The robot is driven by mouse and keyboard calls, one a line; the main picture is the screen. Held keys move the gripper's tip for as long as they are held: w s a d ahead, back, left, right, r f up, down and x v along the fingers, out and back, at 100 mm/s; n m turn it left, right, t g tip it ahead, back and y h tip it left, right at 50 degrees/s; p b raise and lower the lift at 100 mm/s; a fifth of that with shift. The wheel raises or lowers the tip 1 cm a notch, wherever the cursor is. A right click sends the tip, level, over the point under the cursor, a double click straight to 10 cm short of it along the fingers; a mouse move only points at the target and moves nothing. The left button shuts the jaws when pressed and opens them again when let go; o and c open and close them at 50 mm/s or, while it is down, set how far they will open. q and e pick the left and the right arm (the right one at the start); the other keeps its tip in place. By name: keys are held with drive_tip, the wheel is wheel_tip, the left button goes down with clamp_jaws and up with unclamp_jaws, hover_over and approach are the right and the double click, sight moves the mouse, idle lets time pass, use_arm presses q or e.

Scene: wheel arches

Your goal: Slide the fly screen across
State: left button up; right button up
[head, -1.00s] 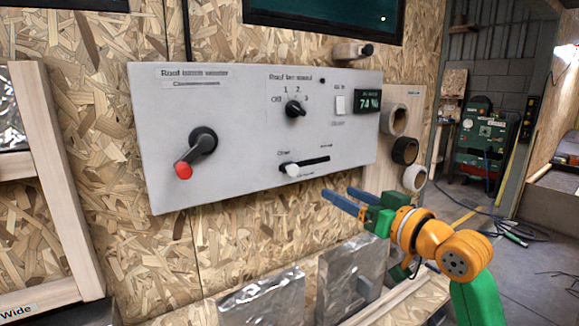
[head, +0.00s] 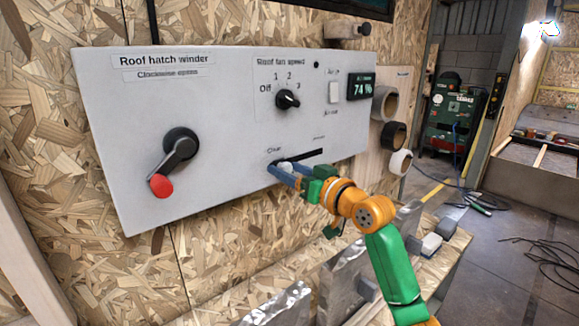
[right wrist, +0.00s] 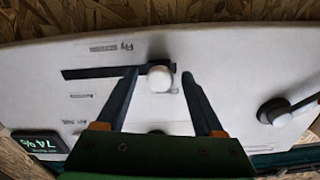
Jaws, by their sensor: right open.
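The fly screen slider is a dark slot (head: 306,155) low on the grey panel, with a white round knob (head: 286,166) at its left end in the head view. In the right wrist view, which is upside down, the knob (right wrist: 159,78) stands at the right end of the slot (right wrist: 95,72). My right gripper (head: 279,172) is open at the knob. Its blue fingers (right wrist: 159,76) stand on either side of the knob, with a visible gap to each side. The fingers partly hide the knob in the head view. My left gripper is not in view.
The panel (head: 225,190) also carries a red-tipped crank (head: 175,160), a black fan knob (head: 288,100), a switch (head: 335,92) and a 74 % display (head: 361,87). Rolls (head: 393,136) hang at its right. Foil-wrapped blocks (head: 345,280) stand below.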

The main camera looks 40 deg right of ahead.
drive_tip(key=shift+s, duration=0.2)
clamp_jaws()
drive_tip(key=shift+r, duration=0.1)
idle(1.0)
